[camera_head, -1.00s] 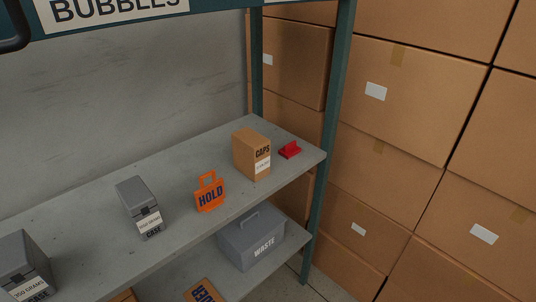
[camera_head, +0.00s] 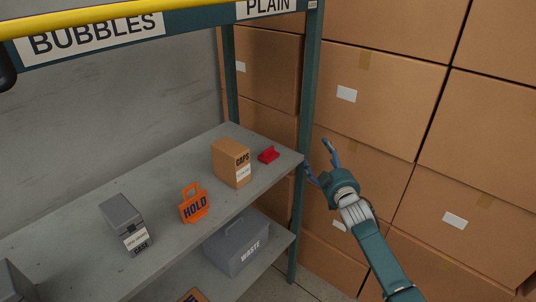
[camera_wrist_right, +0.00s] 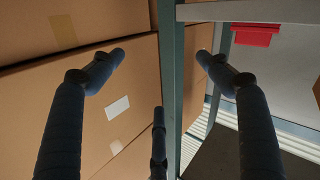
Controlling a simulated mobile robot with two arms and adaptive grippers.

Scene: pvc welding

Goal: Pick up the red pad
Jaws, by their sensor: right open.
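The small red pad (camera_head: 268,155) lies on the grey upper shelf board (camera_head: 165,184), near its right end, just right of the CAPS box. It has a raised part on top. In the right wrist view the red pad (camera_wrist_right: 255,34) shows at the upper right, beyond the fingers. My right gripper (camera_head: 317,157) is open and empty, to the right of the shelf's corner post and apart from the pad. In the right wrist view its fingers (camera_wrist_right: 160,60) are spread with the post between them. My left gripper is not in view.
The green shelf post (camera_head: 304,120) stands between my right gripper and the pad's shelf. A WASTE bin (camera_head: 237,244) is below. Stacked cartons (camera_head: 385,85) fill the right.

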